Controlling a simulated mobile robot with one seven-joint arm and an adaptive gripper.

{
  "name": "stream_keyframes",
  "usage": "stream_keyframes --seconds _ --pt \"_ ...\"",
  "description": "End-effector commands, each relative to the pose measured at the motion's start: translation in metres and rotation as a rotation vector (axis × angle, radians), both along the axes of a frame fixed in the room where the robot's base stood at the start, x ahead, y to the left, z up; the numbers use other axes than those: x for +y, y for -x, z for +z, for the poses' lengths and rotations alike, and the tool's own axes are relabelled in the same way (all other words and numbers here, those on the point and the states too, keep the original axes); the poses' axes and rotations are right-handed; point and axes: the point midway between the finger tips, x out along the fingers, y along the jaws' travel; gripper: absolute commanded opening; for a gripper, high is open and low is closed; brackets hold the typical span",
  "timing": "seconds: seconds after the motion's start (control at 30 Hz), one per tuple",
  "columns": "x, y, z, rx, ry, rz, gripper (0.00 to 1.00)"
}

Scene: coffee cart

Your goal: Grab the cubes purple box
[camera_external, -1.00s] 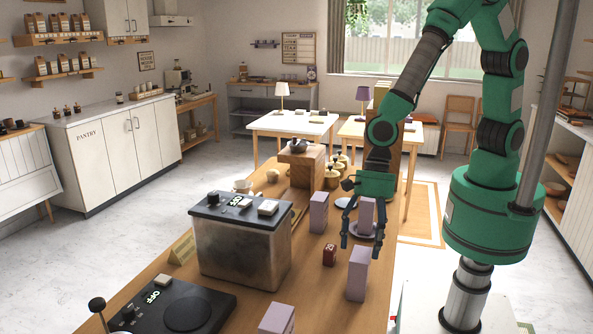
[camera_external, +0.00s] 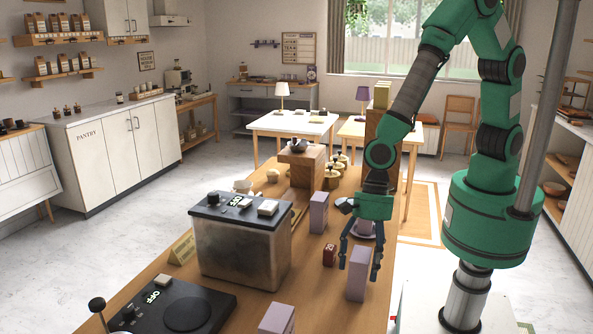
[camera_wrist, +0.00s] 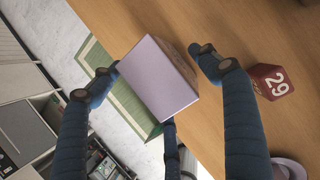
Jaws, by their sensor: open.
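A light purple box (camera_external: 358,276) stands upright near the right edge of the wooden counter. My gripper (camera_external: 360,266) is over it, with its fingers open and spread on either side of the box's upper part. In the wrist view the purple box (camera_wrist: 158,82) lies between the open fingers of my gripper (camera_wrist: 158,72), with gaps visible beside it. More light purple boxes stand on the counter: one farther back (camera_external: 318,213) and one at the front edge of the picture (camera_external: 277,319). What is printed on the boxes cannot be read.
A metal-sided machine (camera_external: 243,250) and a black hotplate (camera_external: 170,310) stand to the left. A saucer (camera_external: 364,231) is behind my gripper.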

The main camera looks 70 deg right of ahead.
Motion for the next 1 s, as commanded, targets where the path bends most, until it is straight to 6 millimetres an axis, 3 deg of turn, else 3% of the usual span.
stream_keyframes --seconds 0.2,0.77,1.0 --pt "0.0067 0.0 -0.0164 0.0 0.0 -0.001 0.76" --pt "0.0071 -0.0002 -0.016 0.0 0.0 0.0 0.76" --pt "0.0071 -0.0002 -0.016 0.0 0.0 0.0 0.28"
